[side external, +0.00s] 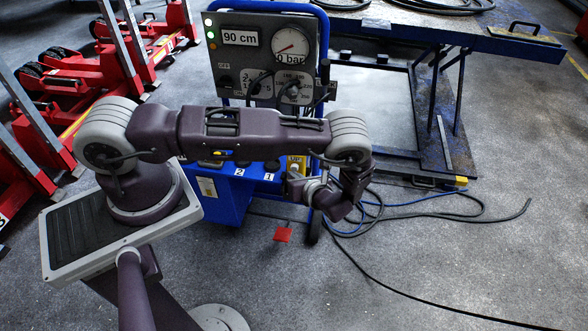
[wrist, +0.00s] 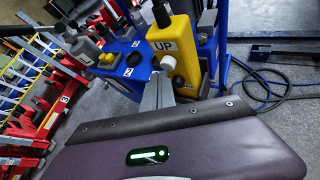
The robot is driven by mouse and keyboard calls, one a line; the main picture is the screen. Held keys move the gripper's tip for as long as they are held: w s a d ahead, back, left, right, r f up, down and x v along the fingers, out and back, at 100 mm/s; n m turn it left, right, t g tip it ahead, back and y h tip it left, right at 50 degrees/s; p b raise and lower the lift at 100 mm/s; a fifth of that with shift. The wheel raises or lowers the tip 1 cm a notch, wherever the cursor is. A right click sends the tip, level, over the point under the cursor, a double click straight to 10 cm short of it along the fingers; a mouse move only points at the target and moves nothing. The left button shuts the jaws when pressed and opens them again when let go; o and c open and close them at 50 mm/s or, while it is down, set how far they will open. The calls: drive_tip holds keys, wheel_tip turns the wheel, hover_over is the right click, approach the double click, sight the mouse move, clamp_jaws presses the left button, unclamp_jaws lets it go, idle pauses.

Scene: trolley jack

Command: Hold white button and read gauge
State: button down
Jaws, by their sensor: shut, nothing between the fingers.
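The yellow control box (wrist: 184,50) with an "UP" label stands just beyond my gripper (wrist: 160,88) in the wrist view. A pale, whitish button (wrist: 168,63) sits on its face below the label. My gripper's fingers are shut and empty, close to the button; I cannot tell whether they touch it. In the side view the yellow box (side external: 296,161) is partly hidden behind my gripper (side external: 292,184). The round gauge (side external: 291,43), white with a red needle, is on the grey panel, with "0 bar" written below it.
The grey panel (side external: 225,55) has a "90 cm" display (side external: 240,38), a green light and knobs. A blue cart (side external: 232,195) with numbered sockets stands below. Red trolley jacks (side external: 150,45) are at left. Cables (side external: 400,210) lie on the floor at right; a blue lift table (side external: 450,35) stands behind.

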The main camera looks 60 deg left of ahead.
drive_tip(key=shift+w+a, duration=0.45)
idle(0.6)
drive_tip(key=shift+d, duration=0.1)
idle(1.8)
drive_tip(key=shift+s+d, duration=0.65)
drive_tip(key=shift+s, duration=0.05)
drive_tip(key=shift+s+d, duration=1.8)
idle(2.4)
